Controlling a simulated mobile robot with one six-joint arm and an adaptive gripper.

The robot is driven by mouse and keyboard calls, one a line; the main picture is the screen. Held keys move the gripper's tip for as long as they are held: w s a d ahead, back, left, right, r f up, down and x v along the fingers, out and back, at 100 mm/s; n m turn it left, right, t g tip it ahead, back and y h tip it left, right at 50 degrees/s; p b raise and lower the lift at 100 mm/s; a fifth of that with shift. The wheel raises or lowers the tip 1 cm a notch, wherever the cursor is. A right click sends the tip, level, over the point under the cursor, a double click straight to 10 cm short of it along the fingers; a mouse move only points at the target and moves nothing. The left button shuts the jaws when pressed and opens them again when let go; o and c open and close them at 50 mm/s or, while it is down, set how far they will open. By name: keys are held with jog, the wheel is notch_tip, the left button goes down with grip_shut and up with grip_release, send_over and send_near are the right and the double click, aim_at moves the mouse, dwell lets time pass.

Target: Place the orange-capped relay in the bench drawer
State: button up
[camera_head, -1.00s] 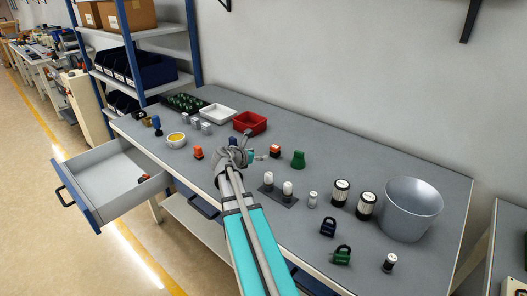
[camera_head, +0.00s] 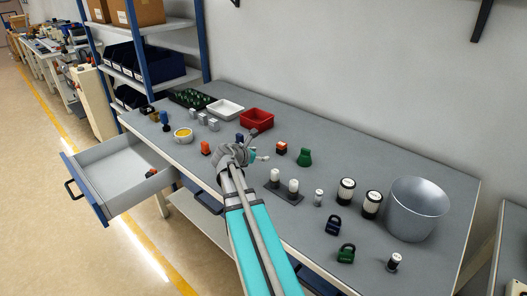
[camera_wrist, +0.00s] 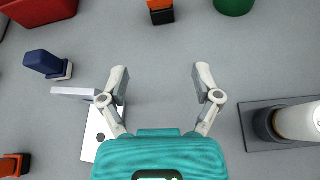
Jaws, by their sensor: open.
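An orange-topped block with a black base (camera_head: 281,147) stands on the bench right of my gripper. It shows at the top edge of the wrist view (camera_wrist: 160,10). A second orange-topped piece (camera_head: 206,148) stands left of my gripper and shows at the lower left of the wrist view (camera_wrist: 14,165). I cannot tell which is the relay. The bench drawer (camera_head: 130,198) is pulled out at the left, with a small red and dark item (camera_head: 150,173) inside. My gripper (camera_wrist: 160,78) is open and empty above the bench, apart from both orange pieces.
A blue-capped piece (camera_wrist: 48,65) lies left of my fingers, near a red bin (camera_head: 257,119). A black plate with white-topped parts (camera_head: 284,192) is to the right. A green weight-like piece (camera_head: 304,157) stands beyond. A yellow cup (camera_head: 183,135) stands near the drawer.

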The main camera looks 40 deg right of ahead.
jog(key=a+m+y+p, duration=0.1)
jog(key=a+m, duration=0.1)
jog(key=a, duration=0.2)
jog(key=a+m+y+p, duration=0.1)
jog(key=a+m, duration=0.1)
jog(key=a, duration=0.2)
jog(key=a+m+y+p, duration=0.1)
jog(key=a+m+y, duration=0.1)
jog(key=a, duration=0.2)
jog(key=shift+a+f+p, duration=0.15)
jog(key=shift+f+p, duration=0.25)
jog(key=s+a+m+y+p, duration=0.2)
jog(key=a+m+y, duration=0.1)
jog(key=a, duration=0.6)
jog(key=s+a+r+m+g+y+p, duration=0.1)
jog(key=a+m, duration=0.4)
jog(key=a, duration=0.5)
jog(key=s+a+m+y+p, duration=0.3)
jog(key=a+y+p, duration=0.1)
jog(key=a, duration=0.6)
jog(key=shift+s+a+r+m+y, duration=0.15)
jog(key=shift+s+r+m+y, duration=0.2)
jog(key=shift+m+y, duration=0.05)
